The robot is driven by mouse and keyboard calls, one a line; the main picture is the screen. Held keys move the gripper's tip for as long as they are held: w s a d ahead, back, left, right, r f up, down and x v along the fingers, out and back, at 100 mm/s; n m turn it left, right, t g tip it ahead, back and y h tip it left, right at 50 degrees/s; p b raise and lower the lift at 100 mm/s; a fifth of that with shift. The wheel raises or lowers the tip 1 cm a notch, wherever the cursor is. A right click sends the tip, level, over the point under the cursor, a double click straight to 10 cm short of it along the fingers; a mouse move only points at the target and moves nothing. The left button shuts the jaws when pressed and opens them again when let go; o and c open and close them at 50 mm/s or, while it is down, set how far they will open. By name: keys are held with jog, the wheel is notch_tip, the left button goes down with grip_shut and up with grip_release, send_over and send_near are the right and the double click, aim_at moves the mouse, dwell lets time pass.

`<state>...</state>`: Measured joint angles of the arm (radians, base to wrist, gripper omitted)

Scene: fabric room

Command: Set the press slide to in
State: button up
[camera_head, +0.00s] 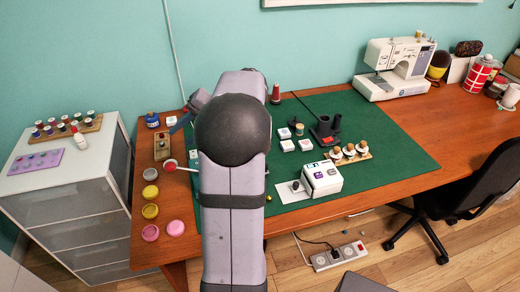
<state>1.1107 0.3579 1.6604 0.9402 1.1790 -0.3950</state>
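My arm rises through the middle of the view, and its dark round joint covers part of the table. A grey end part of it, which may be my gripper (183,122), shows left of the joint above the left of the table; its fingers cannot be made out. I cannot tell for certain which thing is the press slide. A dark press-like device (324,131) with upright black parts stands on the green mat (385,130). A small pale plate with a black knob (295,187) lies beside a white box with buttons (323,177). My arm is apart from both.
Small white blocks (288,146) and a wooden rack of spools (348,153) are on the mat. A sewing machine (396,68) stands at the back right. Round pots (150,211) line the left edge. A drawer unit (68,190) stands left, a black chair (470,190) right.

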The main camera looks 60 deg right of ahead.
jog(key=s+d+f+n+g+h+p, duration=0.3)
jog(key=s+d+f, duration=0.3)
jog(key=s, duration=0.4)
jog(key=s+d+f+n+g+h+p, duration=0.25)
jog(key=s+d+f, duration=0.25)
jog(key=s+d, duration=0.45)
jog(key=shift+n, duration=0.25)
jog(key=shift+a+p+x, duration=0.25)
jog(key=shift+p+x, duration=0.3)
jog(key=shift+x, duration=1.15)
jog(key=shift+a+p+x, duration=0.2)
jog(key=shift+p+x, duration=0.35)
jog(key=shift+x, duration=1.15)
jog(key=shift+s+f, duration=0.1)
